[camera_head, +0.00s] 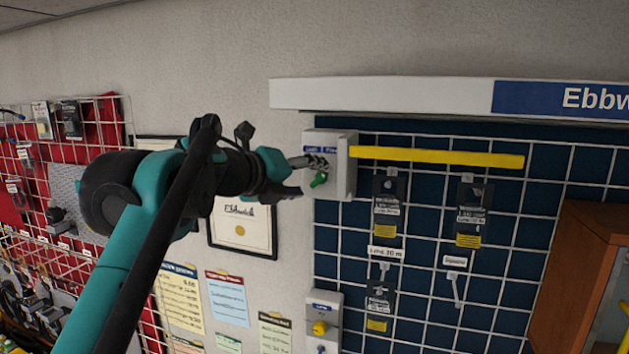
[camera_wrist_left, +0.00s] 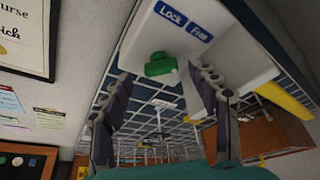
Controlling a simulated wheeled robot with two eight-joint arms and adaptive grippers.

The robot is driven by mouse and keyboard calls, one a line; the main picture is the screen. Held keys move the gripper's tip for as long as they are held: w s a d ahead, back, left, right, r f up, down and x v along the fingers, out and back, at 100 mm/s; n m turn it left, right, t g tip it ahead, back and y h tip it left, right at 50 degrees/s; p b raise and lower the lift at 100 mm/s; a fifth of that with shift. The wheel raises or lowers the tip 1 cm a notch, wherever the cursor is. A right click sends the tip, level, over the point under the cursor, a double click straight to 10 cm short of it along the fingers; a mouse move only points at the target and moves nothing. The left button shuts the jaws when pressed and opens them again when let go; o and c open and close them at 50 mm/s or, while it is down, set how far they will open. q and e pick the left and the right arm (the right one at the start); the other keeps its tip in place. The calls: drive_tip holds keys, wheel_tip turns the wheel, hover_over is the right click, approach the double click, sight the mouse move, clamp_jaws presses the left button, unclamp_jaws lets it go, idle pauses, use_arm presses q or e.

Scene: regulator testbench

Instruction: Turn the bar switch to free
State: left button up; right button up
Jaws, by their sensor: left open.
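The bar switch is a green handle (camera_head: 318,180) on the front of a white box (camera_head: 346,185) on the wall grid. In the wrist view, the box (camera_wrist_left: 142,42) carries blue labels reading Lock (camera_wrist_left: 170,14) and Free (camera_wrist_left: 200,34), with the green handle (camera_wrist_left: 160,65) below them. My left gripper (camera_head: 309,176) is open at the front of the box. In the wrist view, the fingers of this gripper (camera_wrist_left: 163,76) are apart, with the handle showing between their tips. I see no clear contact between fingers and handle. My right gripper is not in view.
A yellow bar (camera_head: 440,156) runs right from the box. Tools on tagged cards (camera_head: 387,215) hang on the grid below it. A second white box with a yellow knob (camera_head: 320,327) is lower down. A wooden cabinet (camera_head: 580,265) stands at the right.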

use_arm(q)
drive_tip(key=v, duration=0.9)
